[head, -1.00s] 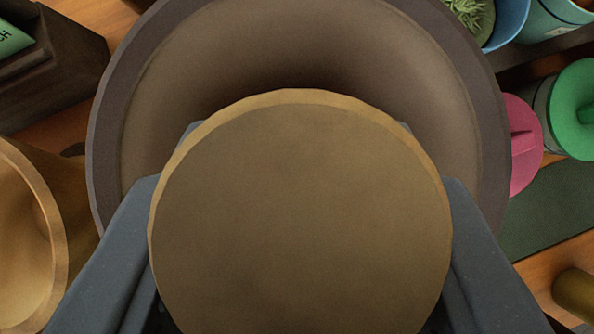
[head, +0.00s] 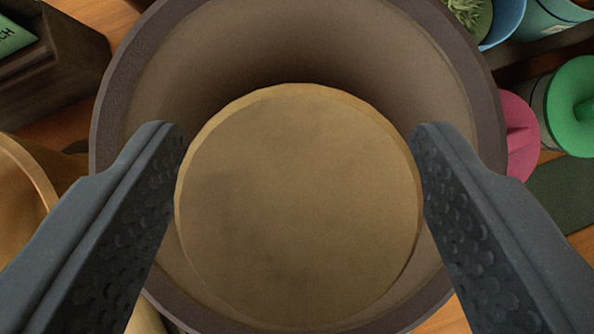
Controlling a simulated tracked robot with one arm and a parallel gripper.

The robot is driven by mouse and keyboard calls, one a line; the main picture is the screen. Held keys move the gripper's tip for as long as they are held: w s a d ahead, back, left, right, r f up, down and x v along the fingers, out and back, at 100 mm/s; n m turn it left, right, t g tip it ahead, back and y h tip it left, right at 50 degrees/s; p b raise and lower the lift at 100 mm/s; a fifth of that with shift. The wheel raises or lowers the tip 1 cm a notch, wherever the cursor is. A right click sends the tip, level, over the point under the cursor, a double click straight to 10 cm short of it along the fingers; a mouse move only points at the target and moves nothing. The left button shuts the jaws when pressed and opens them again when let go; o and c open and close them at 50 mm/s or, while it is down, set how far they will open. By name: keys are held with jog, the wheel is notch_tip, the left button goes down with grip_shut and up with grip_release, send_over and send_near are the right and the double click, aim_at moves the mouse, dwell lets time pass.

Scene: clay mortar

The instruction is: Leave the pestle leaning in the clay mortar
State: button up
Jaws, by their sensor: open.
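The clay mortar (head: 125,110) is a brown round bowl with a dark rim, seen from above in the middle of the head view. The pestle (head: 300,205) shows as a tan round end face inside the outline of the mortar, nearly end-on to me. Its shaft and lower end are hidden behind this face, so I cannot tell how it rests or how far it tilts. My gripper (head: 299,135) is open, with one dark textured finger on each side of the pestle.
A tan bowl-like vessel (head: 22,195) stands at the left edge. A dark box (head: 65,75) is at the upper left. A pink item (head: 520,135), a green-lidded jar (head: 575,105) and a blue pot (head: 508,22) with a plant crowd the right side. A dark green mat (head: 565,190) lies there too.

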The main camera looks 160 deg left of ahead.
jog(key=v, duration=1.3)
jog(key=s+d+r+n+t, duration=0.1)
jog(key=s+d+r+t, duration=0.1)
jog(key=r, duration=1)
jog(key=s+d+r+n+t+y, duration=0.1)
jog(key=s+d+r+t, duration=0.2)
jog(key=r, duration=0.9)
jog(key=s+d+r+n+t+y+b, duration=0.1)
jog(key=s+d+r+n+t, duration=0.1)
jog(key=s+r+t, duration=0.2)
notch_tip(320, 180, up, 8)
jog(key=s, duration=0.3)
jog(key=shift+d, duration=0.2)
jog(key=shift+r, duration=0.1)
